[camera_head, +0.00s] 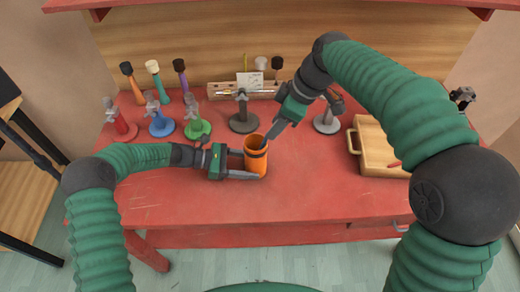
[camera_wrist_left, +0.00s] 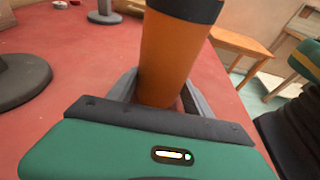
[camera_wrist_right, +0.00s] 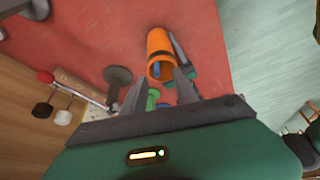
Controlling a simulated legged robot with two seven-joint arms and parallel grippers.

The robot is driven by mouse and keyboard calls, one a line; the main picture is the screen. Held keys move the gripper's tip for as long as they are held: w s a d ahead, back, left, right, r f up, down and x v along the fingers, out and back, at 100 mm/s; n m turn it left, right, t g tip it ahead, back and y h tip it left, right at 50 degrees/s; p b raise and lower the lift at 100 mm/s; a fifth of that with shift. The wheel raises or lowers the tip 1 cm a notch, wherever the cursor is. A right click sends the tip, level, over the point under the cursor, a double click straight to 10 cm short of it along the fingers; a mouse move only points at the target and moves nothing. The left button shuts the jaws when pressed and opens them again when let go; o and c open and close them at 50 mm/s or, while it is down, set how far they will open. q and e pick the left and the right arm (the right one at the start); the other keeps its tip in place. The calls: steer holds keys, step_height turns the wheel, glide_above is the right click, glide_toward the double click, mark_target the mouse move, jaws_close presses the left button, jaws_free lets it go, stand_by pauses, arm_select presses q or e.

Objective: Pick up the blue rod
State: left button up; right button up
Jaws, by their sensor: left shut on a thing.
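My left gripper (camera_head: 254,165) is shut on an orange cup (camera_head: 257,156), which stands upright at the middle of the red table. The cup has a dark band near its top, and its orange wall also shows between the fingers in the left wrist view (camera_wrist_left: 168,60). In the right wrist view the cup's mouth (camera_wrist_right: 159,62) faces me, and a small blue piece (camera_wrist_right: 156,71) shows inside it. It may be the blue rod; most of it is hidden. My right gripper (camera_head: 268,139) points down toward the cup's mouth from above right. Its fingers (camera_wrist_right: 158,84) are apart with nothing between them.
Stands with red (camera_head: 121,127), blue (camera_head: 162,125), green (camera_head: 198,128) and dark (camera_head: 243,120) parts stand at the left and back. Orange (camera_head: 134,88), teal (camera_head: 158,85) and purple (camera_head: 182,79) mallets are behind them. A wooden box (camera_head: 378,150) lies right. The front table is clear.

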steer(key=x, duration=0.4)
steer(key=w+x, duration=0.1)
steer(key=x, duration=0.1)
steer(key=shift+a+f, duration=0.15)
steer(key=shift+f, duration=0.05)
steer(key=shift+r, duration=0.1)
jaws_close()
stand_by(1.0)
